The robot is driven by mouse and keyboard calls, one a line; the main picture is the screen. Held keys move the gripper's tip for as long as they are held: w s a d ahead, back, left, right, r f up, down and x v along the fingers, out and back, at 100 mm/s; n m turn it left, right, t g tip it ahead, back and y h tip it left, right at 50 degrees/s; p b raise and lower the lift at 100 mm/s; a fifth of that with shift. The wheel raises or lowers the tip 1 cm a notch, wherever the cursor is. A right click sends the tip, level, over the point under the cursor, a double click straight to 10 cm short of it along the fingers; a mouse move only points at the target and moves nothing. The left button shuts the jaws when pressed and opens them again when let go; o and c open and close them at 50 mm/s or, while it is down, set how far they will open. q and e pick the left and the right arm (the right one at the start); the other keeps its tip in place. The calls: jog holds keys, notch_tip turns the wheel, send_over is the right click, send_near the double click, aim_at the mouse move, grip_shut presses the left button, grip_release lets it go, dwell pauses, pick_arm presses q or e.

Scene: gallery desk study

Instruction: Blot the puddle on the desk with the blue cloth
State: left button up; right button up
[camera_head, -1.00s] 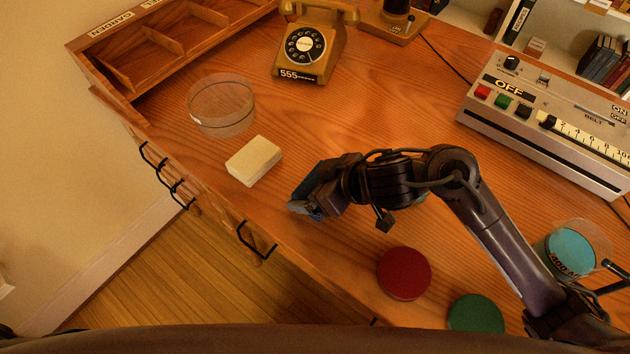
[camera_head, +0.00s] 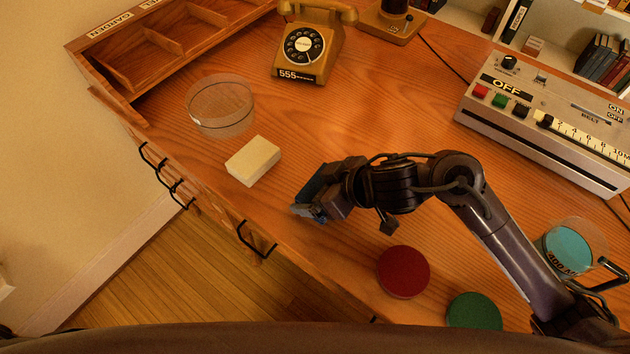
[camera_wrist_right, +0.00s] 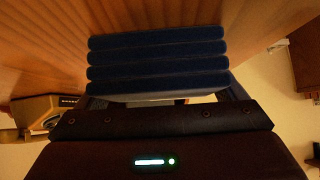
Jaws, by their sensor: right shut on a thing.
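My right gripper (camera_head: 314,203) is shut on the blue cloth (camera_head: 311,190), over the desk (camera_head: 370,110) near its front edge. In the right wrist view the blue cloth (camera_wrist_right: 158,55) shows as a folded stack of several layers between the fingers, with the wood grain of the desk close behind it. I cannot tell whether the cloth touches the desk. No puddle shows clearly; the gripper and arm hide the desk under them. My left gripper is not in view.
A pale sponge-like block (camera_head: 253,160) and a clear round dish (camera_head: 220,106) lie left of the gripper. A red disc (camera_head: 403,272) and a green disc (camera_head: 474,312) lie at the front. A telephone (camera_head: 308,48) and a control box (camera_head: 545,125) stand behind. Bare desk lies between them.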

jog(key=shift+d+f, duration=0.15)
jog(key=shift+f, duration=0.1)
jog(key=shift+w+r+p, duration=0.1)
jog(key=shift+w+p, duration=0.2)
jog(key=shift+w, duration=0.45)
jog(key=shift+a, duration=0.2)
